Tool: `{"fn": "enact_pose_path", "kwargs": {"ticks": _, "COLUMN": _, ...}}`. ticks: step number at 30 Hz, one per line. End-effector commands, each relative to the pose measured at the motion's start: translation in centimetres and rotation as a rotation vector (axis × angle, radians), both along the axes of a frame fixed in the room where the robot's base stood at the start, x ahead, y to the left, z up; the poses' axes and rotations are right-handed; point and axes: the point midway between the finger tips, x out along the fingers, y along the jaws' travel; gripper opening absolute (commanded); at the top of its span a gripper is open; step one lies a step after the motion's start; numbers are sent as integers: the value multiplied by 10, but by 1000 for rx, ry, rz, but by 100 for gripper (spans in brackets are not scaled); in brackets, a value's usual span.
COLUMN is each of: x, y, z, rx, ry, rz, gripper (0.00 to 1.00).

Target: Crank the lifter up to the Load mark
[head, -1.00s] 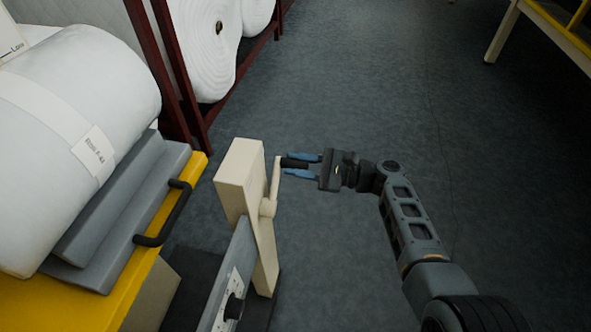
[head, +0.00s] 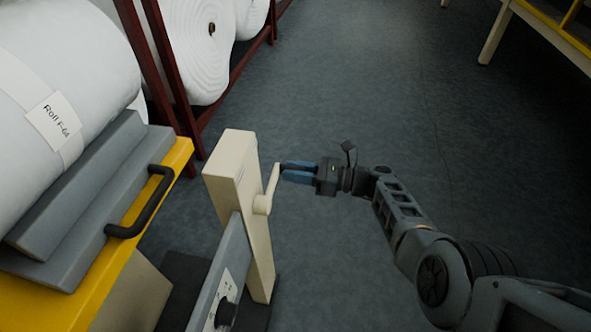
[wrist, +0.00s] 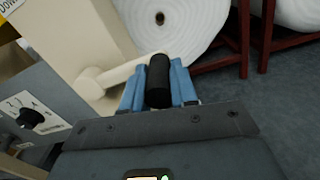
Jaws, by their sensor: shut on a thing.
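The lifter's cream crank housing (head: 237,190) stands upright left of centre in the head view. Its cream crank arm (head: 268,190) points up from the hub on the right side. My gripper (head: 297,171) comes from the right, and its blue fingers are shut on the black crank handle. In the wrist view the crank handle (wrist: 159,80) sits between the two blue fingers of my gripper (wrist: 160,88), at the end of the crank arm (wrist: 118,74). The Load mark is not in view now. A grey panel with a dark knob (head: 225,313) joins the housing.
A white wadding roll (head: 90,60) labelled "Roll F-64" rests on a grey cradle (head: 85,215) over a yellow base with a black handle (head: 140,205). A dark red rack (head: 160,60) holds more rolls behind. Open floor (head: 380,90) lies to the right.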

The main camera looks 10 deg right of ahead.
Motion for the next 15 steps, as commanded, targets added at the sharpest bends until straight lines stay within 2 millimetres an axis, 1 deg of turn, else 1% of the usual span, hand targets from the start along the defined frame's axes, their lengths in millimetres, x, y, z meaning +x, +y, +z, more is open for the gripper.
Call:
{"fn": "enact_pose_path", "kwargs": {"ticks": 1, "x": 3, "y": -3, "z": -2, "rx": 2, "ry": 9, "rz": -11, "gripper": 0}}
{"fn": "enact_pose_path", "kwargs": {"ticks": 15, "x": 2, "y": -2, "z": -5, "rx": 9, "ry": 33, "rz": -10, "gripper": 0}}
